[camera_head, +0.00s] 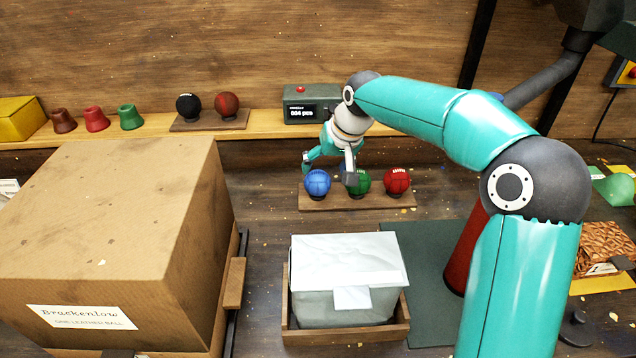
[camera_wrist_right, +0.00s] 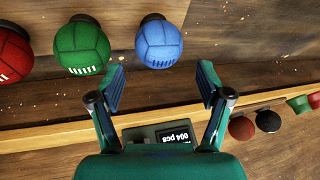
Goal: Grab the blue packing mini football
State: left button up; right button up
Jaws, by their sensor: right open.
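The blue mini football (camera_head: 317,183) sits on a small wooden stand at the left end of a row of three balls in the head view. In the right wrist view the blue ball (camera_wrist_right: 158,44) is ahead of the fingers, roughly centred between them. My right gripper (camera_head: 329,170) is open and empty, its fingers spread just above and behind the blue ball. In the right wrist view my gripper (camera_wrist_right: 161,84) shows a clear gap between its fingers, apart from the ball. My left gripper is not in view.
A green ball (camera_head: 360,182), partly hidden by a finger, and a red ball (camera_head: 397,180) stand beside the blue one. A counter box (camera_head: 306,103) is behind. A large cardboard box (camera_head: 100,215) stands left.

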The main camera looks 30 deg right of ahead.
aim_at(318, 182)
jog(key=shift+p+x, duration=0.3)
jog(key=shift+x, duration=3.7)
jog(key=shift+d, duration=0.15)
jog(key=shift+c, duration=0.2)
jog(key=c, duration=1)
jog(key=shift+o, duration=0.2)
